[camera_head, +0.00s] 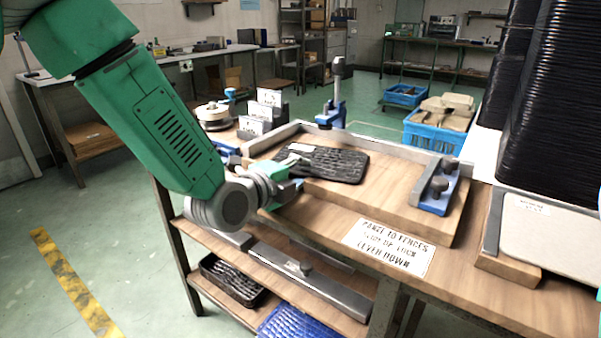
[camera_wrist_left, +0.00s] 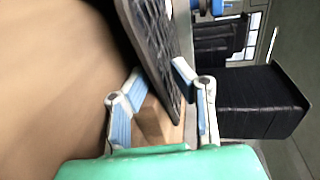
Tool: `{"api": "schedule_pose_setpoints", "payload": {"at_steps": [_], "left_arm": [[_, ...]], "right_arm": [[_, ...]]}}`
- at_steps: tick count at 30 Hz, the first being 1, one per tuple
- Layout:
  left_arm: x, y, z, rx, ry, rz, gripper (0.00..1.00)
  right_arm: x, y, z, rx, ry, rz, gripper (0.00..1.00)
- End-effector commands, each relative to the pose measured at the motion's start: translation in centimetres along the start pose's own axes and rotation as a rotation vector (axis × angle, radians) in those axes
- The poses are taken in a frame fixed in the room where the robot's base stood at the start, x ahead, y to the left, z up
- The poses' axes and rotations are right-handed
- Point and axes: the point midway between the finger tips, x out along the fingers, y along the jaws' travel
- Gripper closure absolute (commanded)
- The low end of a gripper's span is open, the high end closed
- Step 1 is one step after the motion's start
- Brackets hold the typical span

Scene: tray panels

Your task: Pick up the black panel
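The black panel (camera_head: 336,164), a thin ribbed sheet, lies on the wooden board (camera_head: 405,205) of the workbench. My left gripper (camera_head: 287,172) is at the panel's near left edge. In the left wrist view the panel (camera_wrist_left: 158,45) reaches in between the two fingertips of my left gripper (camera_wrist_left: 158,72). The fingers are apart, one on each side of the panel, with a visible gap on at least one side. Firm contact cannot be made out. My right gripper is not in view.
Metal fences and a blue clamp (camera_head: 438,190) edge the board. A blue post (camera_head: 331,112) stands behind it. Tall black stacks (camera_head: 535,100) rise at the right, by a pale panel (camera_head: 545,230). A sign (camera_head: 390,248) lies at the front. A lower shelf holds trays.

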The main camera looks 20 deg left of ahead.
Motion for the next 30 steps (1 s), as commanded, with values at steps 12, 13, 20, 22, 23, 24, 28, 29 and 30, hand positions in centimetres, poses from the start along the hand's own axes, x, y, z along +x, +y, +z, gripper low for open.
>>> {"api": "schedule_pose_setpoints", "payload": {"at_steps": [12,13,20,22,23,24,28,29,30], "left_arm": [[0.0,0.0,0.0,0.0,0.0,0.001,1.0],[0.0,-0.1,0.0,0.0,0.0,0.001,1.0],[-0.6,-2.7,0.0,0.002,0.0,0.0,1.0],[-0.6,-2.7,0.0,0.001,0.0,0.0,1.0],[-0.6,-2.6,0.0,0.0,0.0,0.0,1.0],[-0.5,-2.5,0.0,0.0,0.0,0.001,1.0],[-0.6,-2.4,0.0,0.0,0.0,0.001,1.0],[-0.7,-2.5,0.0,0.0,0.0,0.001,1.0],[-1.1,-2.6,0.0,0.0,0.0,0.0,1.0]], "right_arm": [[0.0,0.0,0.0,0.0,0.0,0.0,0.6],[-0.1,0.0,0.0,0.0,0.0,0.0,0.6],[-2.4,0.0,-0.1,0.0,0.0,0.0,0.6],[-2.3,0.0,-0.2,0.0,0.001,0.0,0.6],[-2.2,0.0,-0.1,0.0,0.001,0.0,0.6],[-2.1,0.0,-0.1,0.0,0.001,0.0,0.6],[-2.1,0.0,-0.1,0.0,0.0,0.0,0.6],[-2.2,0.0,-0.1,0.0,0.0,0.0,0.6],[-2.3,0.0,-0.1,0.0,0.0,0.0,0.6]]}}
